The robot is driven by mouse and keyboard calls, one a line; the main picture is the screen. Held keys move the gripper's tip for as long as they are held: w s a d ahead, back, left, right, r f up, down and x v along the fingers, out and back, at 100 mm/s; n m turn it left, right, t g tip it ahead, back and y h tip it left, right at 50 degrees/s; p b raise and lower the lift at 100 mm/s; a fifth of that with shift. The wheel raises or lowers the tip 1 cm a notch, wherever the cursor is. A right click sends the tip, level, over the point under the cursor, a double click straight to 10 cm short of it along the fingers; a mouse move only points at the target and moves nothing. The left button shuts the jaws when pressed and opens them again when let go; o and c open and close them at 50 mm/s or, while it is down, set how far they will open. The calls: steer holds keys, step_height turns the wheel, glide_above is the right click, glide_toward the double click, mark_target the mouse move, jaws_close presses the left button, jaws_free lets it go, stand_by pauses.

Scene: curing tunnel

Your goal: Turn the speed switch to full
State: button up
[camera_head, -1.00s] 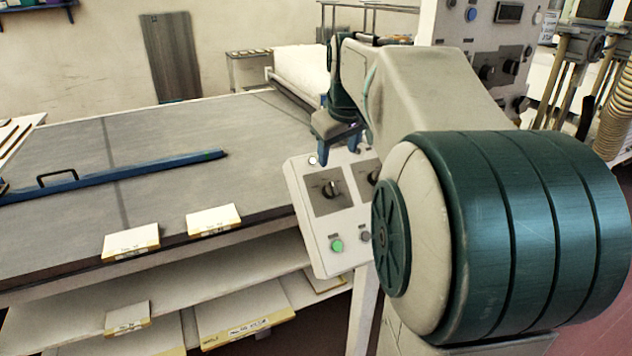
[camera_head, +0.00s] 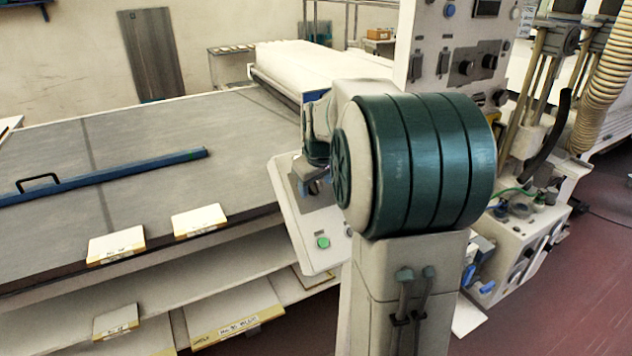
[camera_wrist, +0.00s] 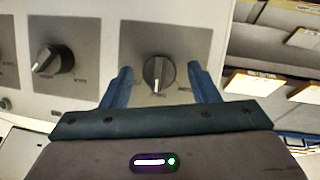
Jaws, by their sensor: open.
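A pale tilted control panel (camera_head: 297,226) stands at the table's right front corner. In the wrist view it carries a dark rotary switch (camera_wrist: 158,73) on a grey plate, its white mark pointing down in the picture. A second dark rotary switch (camera_wrist: 52,60) sits to its left, its mark pointing lower left. The labels are too blurred to tell which is the speed switch. My gripper (camera_wrist: 160,71) is open, with one blue finger on each side of the first switch; I cannot tell whether they touch it. In the head view my arm hides much of the panel and gripper.
A green button (camera_head: 322,243) is low on the panel. The grey table (camera_head: 150,150) with a blue bar (camera_head: 110,174) lies to the left, shelves beneath. A taller control cabinet (camera_head: 425,70) rises behind my arm. Printing equipment stands at the right.

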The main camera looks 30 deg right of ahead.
steer(key=c, duration=1)
steer(key=shift+o, duration=0.2)
steer(key=m+y, duration=0.1)
steer(key=m, duration=0.2)
steer(key=shift+d+r, duration=0.1)
steer(key=shift+d, duration=0.1)
steer(key=m+y, duration=0.1)
steer(key=m, duration=0.1)
steer(key=shift+d+m, duration=0.1)
steer(key=shift+m, duration=0.2)
steer(key=m+y, duration=0.1)
steer(key=m, duration=0.1)
steer(key=m+y+b, duration=0.1)
steer(key=m, duration=0.1)
steer(key=shift+d+m+t, duration=0.2)
steer(key=shift+m+t, duration=0.1)
steer(key=o, duration=1)
steer(key=shift+c, duration=0.2)
